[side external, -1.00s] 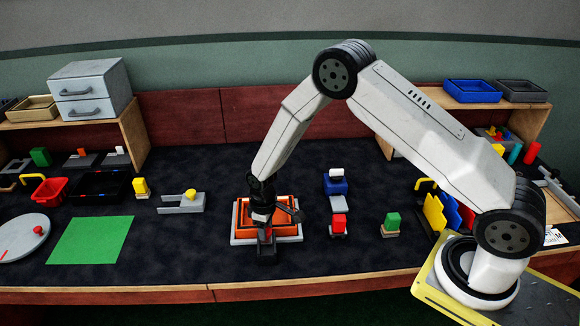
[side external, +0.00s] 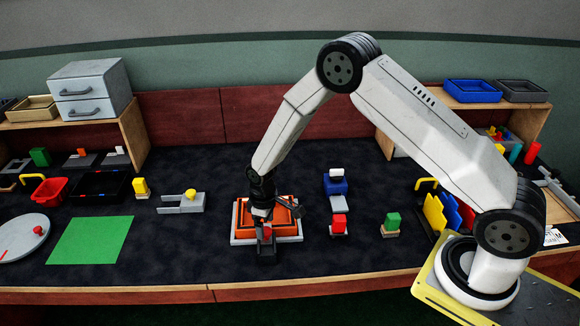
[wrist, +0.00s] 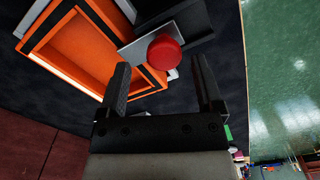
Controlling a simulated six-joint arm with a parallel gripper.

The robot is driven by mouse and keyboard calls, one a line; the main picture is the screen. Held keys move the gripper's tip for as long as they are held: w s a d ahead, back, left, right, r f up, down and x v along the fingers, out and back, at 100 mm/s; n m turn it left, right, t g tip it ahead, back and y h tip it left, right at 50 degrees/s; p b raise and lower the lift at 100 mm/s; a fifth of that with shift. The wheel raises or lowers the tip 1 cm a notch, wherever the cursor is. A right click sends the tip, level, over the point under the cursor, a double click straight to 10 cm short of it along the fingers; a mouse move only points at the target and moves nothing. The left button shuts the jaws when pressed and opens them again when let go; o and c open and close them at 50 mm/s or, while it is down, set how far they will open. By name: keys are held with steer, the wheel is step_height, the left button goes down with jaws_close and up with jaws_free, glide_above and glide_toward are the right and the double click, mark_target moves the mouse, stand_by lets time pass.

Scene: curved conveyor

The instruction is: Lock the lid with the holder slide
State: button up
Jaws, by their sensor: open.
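The orange lid (side external: 284,213) with black edging lies on a pale grey base (side external: 290,238) at the table's centre. The lid also fills the upper left of the wrist view (wrist: 75,50). A round red knob (wrist: 164,52) sits on a grey plate (wrist: 138,45) at the lid's edge, with a dark block beside it; this looks like the holder slide. My gripper (wrist: 162,70) is open, with the knob in line with the gap between its fingers. I cannot tell whether either finger touches it. In the side view my gripper (side external: 265,246) covers much of the box's front left.
A grey fixture with a yellow knob (side external: 190,197) stands to the left.

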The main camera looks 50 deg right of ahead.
mark_target(266, 229)
steer(key=shift+r, duration=3.25)
steer(key=shift+s+r, duration=0.1)
steer(key=shift+r, duration=0.1)
steer(key=s+d+r+m+t, duration=0.1)
steer(key=s+r+m, duration=0.1)
steer(key=s+r, duration=0.3)
steer(key=s+d+r+m+t, duration=0.1)
steer(key=s+r, duration=0.5)
steer(key=s, duration=0.7)
steer(key=shift+s+d+r+m+t, duration=0.15)
steer(key=shift+d+m+t, duration=0.15)
steer(key=shift+d+m, duration=0.4)
steer(key=shift+a, duration=0.1)
